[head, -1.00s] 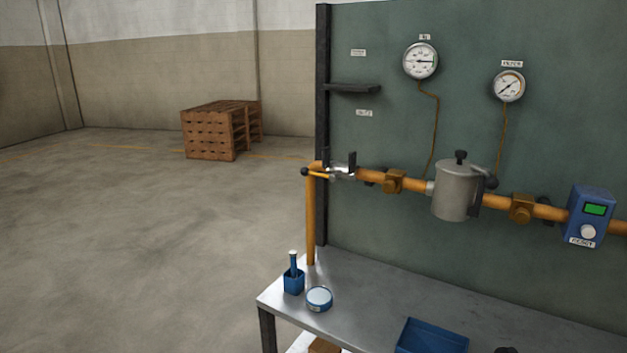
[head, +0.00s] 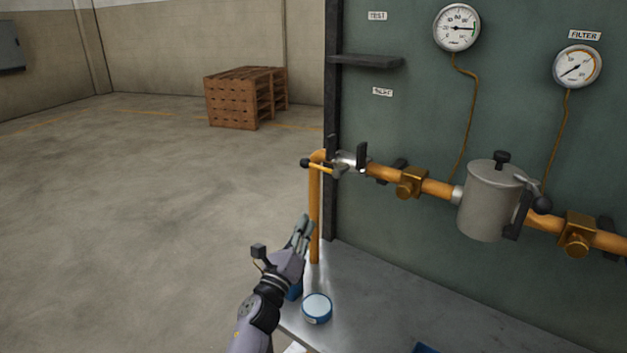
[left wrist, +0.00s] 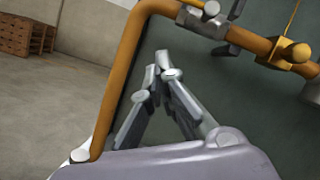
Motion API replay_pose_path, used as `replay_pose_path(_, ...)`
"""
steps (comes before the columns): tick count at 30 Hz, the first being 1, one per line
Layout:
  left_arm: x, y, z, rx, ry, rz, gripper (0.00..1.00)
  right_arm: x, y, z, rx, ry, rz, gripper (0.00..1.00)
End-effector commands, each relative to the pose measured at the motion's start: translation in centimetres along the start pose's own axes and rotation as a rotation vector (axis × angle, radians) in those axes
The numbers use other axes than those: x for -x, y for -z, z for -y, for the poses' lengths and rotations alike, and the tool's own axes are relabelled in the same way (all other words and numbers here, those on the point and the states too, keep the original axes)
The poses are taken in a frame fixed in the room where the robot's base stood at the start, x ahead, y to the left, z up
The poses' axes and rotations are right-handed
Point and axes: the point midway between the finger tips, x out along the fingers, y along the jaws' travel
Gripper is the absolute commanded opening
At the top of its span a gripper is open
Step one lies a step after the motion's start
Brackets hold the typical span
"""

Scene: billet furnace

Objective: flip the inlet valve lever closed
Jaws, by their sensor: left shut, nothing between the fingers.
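The inlet valve (head: 350,160) is a silver fitting at the left end of the orange pipe. Its yellow lever (head: 320,168) with a black knob points left, roughly along the pipe, past the pipe's bend. In the left wrist view the valve (left wrist: 205,18) is at the top, with its lever cut off by the edge. My left gripper (head: 304,222) is shut and empty, below the lever and apart from it, beside the vertical pipe. Its closed fingertips (left wrist: 160,62) show in the left wrist view, below the valve. My right gripper is not in view.
The orange vertical pipe (head: 314,215) stands close to my left gripper. A grey filter housing (head: 488,205) and gauges are on the right. The bench (head: 390,290) bears a round blue-rimmed tin (head: 317,308); my arm mostly hides a blue cup. Open floor lies left, with a pallet stack (head: 240,100) behind.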

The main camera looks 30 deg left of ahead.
Motion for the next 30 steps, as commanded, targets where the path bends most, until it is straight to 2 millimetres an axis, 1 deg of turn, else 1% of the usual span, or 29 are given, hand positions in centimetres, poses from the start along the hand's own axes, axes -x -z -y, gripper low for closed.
replay_pose_path(7,-0.1,0.1,0.0,0.004,-0.001,-0.001,0.00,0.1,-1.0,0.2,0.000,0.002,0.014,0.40)
replay_pose_path(11,-1.0,0.0,0.1,0.006,-0.001,-0.001,0.00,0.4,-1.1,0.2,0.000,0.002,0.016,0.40)
replay_pose_path(14,-2.6,-0.1,0.2,0.008,0.000,0.000,0.00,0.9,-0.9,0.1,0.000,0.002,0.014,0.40)
replay_pose_path(21,-7.8,-0.1,0.1,0.009,-0.001,0.000,0.00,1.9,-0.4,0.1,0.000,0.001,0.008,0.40)
replay_pose_path(25,-10.3,-0.1,0.1,0.010,-0.002,-0.001,0.00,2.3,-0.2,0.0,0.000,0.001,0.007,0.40)
replay_pose_path(27,-10.6,-1.5,0.2,0.004,-0.002,-0.001,0.00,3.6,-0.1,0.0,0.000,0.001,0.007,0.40)
replay_pose_path(30,-10.8,-2.6,0.2,0.004,-0.002,-0.002,0.00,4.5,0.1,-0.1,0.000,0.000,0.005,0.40)
